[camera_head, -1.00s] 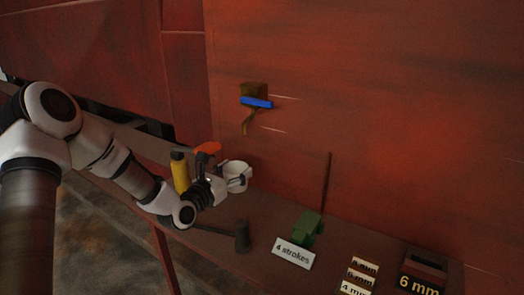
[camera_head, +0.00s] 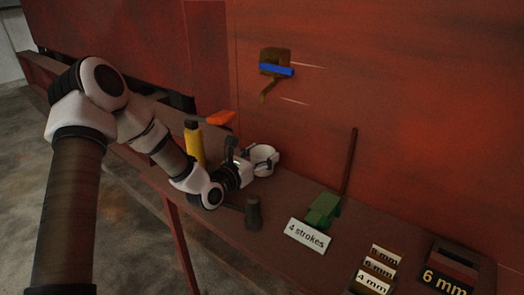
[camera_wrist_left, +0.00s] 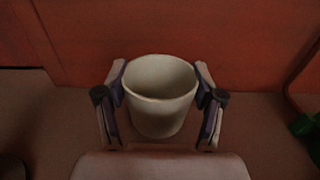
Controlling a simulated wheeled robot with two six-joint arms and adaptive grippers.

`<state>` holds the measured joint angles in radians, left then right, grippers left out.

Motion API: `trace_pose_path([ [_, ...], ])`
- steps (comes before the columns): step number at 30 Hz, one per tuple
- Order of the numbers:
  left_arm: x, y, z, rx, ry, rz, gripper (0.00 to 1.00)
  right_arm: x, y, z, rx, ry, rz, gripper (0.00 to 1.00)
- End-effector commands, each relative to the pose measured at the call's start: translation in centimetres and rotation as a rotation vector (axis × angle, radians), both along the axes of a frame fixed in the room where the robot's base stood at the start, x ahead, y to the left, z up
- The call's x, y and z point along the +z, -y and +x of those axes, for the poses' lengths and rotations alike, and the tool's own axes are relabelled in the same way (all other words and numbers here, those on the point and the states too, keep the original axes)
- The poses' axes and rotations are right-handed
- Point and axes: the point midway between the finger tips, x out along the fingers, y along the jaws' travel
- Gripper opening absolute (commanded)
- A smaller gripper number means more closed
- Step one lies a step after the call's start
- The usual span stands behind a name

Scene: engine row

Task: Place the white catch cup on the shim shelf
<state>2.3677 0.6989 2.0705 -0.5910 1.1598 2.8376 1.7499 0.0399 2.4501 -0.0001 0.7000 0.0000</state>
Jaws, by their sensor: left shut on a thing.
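The white catch cup (camera_head: 264,155) is upright, open side up, above or on the long brown shelf (camera_head: 286,198) along the red wall. My left gripper (camera_head: 258,164) is shut on the cup, with a finger on each side of it. In the left wrist view the cup (camera_wrist_left: 159,105) sits between both fingers and looks empty, though its bottom is hidden. The shelf surface (camera_wrist_left: 255,130) shows around it. I cannot tell whether the cup's base touches the shelf. My right gripper is in neither view.
A yellow bottle (camera_head: 195,146) and an orange item (camera_head: 221,118) stand left of the cup. A dark hammer (camera_head: 253,211) lies in front. A green block (camera_head: 323,210), a "4 strokes" sign (camera_head: 307,236) and labelled shim pieces (camera_head: 376,270) are to the right.

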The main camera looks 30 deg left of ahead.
Motion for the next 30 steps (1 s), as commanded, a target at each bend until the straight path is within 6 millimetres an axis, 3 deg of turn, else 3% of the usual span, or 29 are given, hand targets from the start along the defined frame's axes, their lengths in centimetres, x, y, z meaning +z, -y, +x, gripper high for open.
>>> trace_pose_path([
  [30, -1.9, 0.0, 0.0, 0.000, 0.001, 0.001, 0.28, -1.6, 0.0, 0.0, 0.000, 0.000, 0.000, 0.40],
])
